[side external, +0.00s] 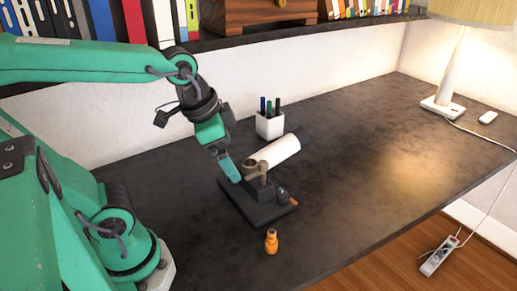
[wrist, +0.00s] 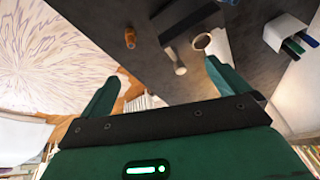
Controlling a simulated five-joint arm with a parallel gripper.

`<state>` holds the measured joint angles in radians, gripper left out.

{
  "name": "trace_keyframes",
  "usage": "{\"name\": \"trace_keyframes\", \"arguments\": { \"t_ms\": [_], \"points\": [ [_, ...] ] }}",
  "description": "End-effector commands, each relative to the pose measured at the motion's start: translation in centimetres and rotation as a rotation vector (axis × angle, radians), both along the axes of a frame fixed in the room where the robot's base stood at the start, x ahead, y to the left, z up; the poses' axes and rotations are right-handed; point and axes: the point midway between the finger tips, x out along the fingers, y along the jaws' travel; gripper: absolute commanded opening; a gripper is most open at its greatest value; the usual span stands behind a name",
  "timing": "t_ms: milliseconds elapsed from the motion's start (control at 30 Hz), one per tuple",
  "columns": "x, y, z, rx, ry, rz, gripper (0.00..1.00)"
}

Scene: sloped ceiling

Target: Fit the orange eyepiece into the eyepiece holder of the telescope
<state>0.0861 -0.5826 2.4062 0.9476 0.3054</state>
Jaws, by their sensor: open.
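The orange eyepiece (side external: 271,242) stands upright on the dark desk, in front of the telescope's base and apart from it. It also shows in the wrist view (wrist: 130,38) at the upper left of centre. The telescope has a white tube (side external: 276,151), a black base (side external: 262,211) and a grey-brown upright part with a round ring on top (side external: 251,164), which looks like the eyepiece holder. That ring shows in the wrist view (wrist: 202,42), near the right finger. My gripper (side external: 229,168) is open and empty, above the left side of the base; its fingers are spread in the wrist view (wrist: 161,70).
A white pen cup (side external: 269,125) with several pens stands behind the telescope. A lamp (side external: 443,103) stands at the far right. The desk right of the telescope is clear. A shelf (side external: 250,41) with books runs along the back wall.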

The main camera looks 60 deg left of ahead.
Motion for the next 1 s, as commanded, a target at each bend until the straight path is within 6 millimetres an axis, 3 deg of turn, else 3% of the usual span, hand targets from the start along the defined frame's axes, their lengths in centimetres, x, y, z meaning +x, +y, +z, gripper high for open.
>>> {"name": "trace_keyframes", "arguments": {
  "t_ms": [200,467,767,1000],
  "points": [
    [-1.6,1.7,0.3,-0.094,-0.087,0.268,1.00],
    [-2.2,2.1,0.4,-0.134,-0.116,0.367,1.00],
    [-2.1,2.1,0.4,-0.134,-0.115,0.365,0.46],
    [-2.1,2.1,0.4,-0.134,-0.115,0.364,0.44]
  ]
}}
